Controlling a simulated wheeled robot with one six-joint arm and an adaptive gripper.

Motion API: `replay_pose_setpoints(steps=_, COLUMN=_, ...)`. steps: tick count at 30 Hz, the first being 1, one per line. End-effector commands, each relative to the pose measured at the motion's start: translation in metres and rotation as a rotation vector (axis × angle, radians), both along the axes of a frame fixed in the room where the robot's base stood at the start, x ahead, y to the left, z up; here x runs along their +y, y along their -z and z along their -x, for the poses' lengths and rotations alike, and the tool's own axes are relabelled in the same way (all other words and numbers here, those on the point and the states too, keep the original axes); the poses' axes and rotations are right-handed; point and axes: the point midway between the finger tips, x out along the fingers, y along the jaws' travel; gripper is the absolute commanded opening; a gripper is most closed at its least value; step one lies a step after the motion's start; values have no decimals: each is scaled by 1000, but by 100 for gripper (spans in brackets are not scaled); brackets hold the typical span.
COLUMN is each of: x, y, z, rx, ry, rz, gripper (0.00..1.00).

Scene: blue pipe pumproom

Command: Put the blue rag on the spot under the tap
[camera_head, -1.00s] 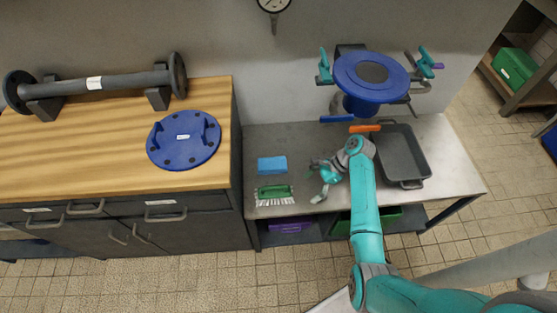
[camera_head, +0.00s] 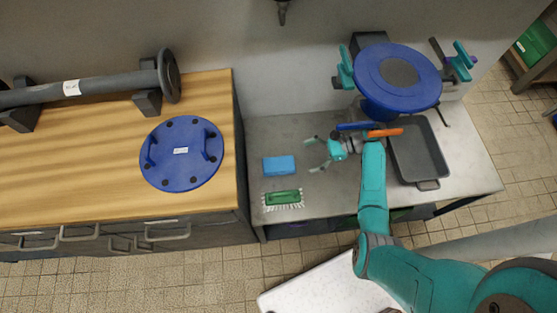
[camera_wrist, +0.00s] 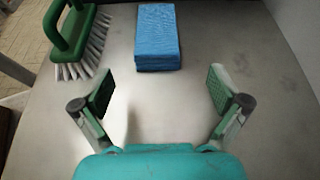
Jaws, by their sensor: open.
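The blue rag (camera_head: 279,165) is a folded block lying on the grey bench (camera_head: 310,201), left of my gripper. It also shows in the wrist view (camera_wrist: 157,37), ahead of my fingertips and between their lines. My gripper (camera_head: 318,154) is open and empty, its fingers pointing left toward the rag with a gap between. In the wrist view my gripper (camera_wrist: 163,91) has its fingers spread wide. A big blue round fitting (camera_head: 397,78) stands at the back of the bench with teal-handled taps (camera_head: 345,68) (camera_head: 462,62) beside it. The spot under the tap cannot be made out.
A green brush (camera_head: 283,198) lies just in front of the rag; it shows in the wrist view too (camera_wrist: 72,30). A dark tray (camera_head: 418,151) is on the bench's right. Blue and orange handles (camera_head: 384,132) stick out above my arm. A wooden-topped cabinet (camera_head: 90,145) stands left.

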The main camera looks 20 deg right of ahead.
Motion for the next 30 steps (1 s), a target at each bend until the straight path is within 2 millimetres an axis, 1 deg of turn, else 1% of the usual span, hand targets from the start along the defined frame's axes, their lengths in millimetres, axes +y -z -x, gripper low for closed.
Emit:
replay_pose_setpoints(steps=1, x=9, y=3, z=-2, rx=1, ry=-4, rz=0, gripper=98)
replay_pose_setpoints(steps=3, x=17, y=7, z=-5, rx=1, ry=-3, rz=0, gripper=98)
replay_pose_setpoints(steps=6, x=26, y=11, z=-8, rx=1, ry=-3, rz=1, gripper=98)
replay_pose_setpoints(steps=11, x=33, y=14, z=-10, rx=1, ry=-2, rz=2, gripper=98)
replay_pose_setpoints(steps=14, x=44, y=17, z=-11, rx=2, ry=-3, rz=2, gripper=98)
replay_pose_setpoints(steps=18, x=63, y=23, z=-15, rx=1, ry=-3, rz=1, gripper=98)
replay_pose_setpoints(steps=21, x=72, y=27, z=-19, rx=1, ry=-2, rz=1, gripper=98)
replay_pose_setpoints(steps=24, x=78, y=29, z=-21, rx=1, ry=-2, rz=2, gripper=98)
replay_pose_setpoints(steps=30, x=78, y=30, z=-21, rx=1, ry=-1, rz=2, gripper=98)
